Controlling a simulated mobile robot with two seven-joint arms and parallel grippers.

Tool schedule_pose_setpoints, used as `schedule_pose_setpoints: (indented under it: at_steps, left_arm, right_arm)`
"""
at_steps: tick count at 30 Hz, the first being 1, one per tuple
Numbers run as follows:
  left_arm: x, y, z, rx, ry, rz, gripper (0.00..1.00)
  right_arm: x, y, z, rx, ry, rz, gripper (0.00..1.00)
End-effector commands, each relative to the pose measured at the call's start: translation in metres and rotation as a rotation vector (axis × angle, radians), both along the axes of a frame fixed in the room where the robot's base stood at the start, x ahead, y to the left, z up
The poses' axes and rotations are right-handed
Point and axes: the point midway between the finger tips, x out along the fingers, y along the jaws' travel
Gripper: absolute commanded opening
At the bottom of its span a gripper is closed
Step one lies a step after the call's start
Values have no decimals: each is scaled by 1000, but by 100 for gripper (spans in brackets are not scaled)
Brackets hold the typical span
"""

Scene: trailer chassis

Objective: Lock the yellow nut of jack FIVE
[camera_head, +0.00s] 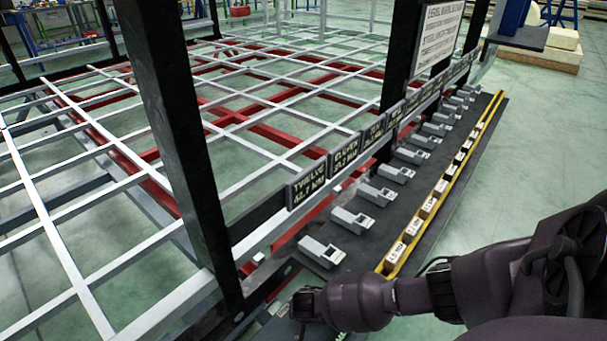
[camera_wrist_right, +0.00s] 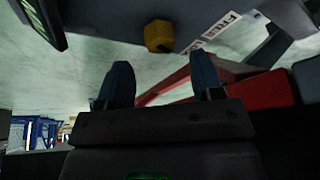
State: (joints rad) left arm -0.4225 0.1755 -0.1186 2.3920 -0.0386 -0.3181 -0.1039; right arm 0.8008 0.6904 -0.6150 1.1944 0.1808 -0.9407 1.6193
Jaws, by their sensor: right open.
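In the right wrist view a yellow nut (camera_wrist_right: 158,36) sticks out under a dark grey part at the top. A white label (camera_wrist_right: 222,27) with dark letters, partly readable and seeming to start with "FIVE", lies just right of it. My right gripper (camera_wrist_right: 162,82) is open and empty, its two dark blue fingers apart. The nut lies beyond the fingertips, roughly centred between them; they do not appear to touch it. In the head view my right arm reaches in from the right below the frame's near corner; its fingers are hidden there. My left gripper is not in view.
A white grid frame (camera_head: 225,187) with black posts (camera_head: 180,130) fills the left. Grey blocks (camera_head: 322,252) line its side, under number plates (camera_head: 305,185). A yellow rail (camera_head: 452,170) with labelled blocks runs beside them. A red beam (camera_wrist_right: 180,80) shows in the wrist view.

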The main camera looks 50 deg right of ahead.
Motion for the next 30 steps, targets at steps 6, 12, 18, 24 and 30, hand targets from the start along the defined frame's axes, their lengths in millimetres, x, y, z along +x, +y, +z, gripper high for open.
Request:
schedule_pose_setpoints:
  at_steps: [6, 12, 18, 24, 30]
  left_arm:
    - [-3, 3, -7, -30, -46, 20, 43]
    - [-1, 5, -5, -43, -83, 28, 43]
    - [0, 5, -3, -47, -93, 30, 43]
    - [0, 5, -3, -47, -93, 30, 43]
    - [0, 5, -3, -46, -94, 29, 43]
  right_arm:
    - [4, -9, -34, 0, 8, 1, 61]
    - [10, -13, -43, 1, 2, 1, 61]
    - [13, -14, -43, 1, -3, 1, 61]
    - [13, -13, -43, 1, -3, 1, 53]
    - [13, -13, -43, 1, -3, 1, 22]
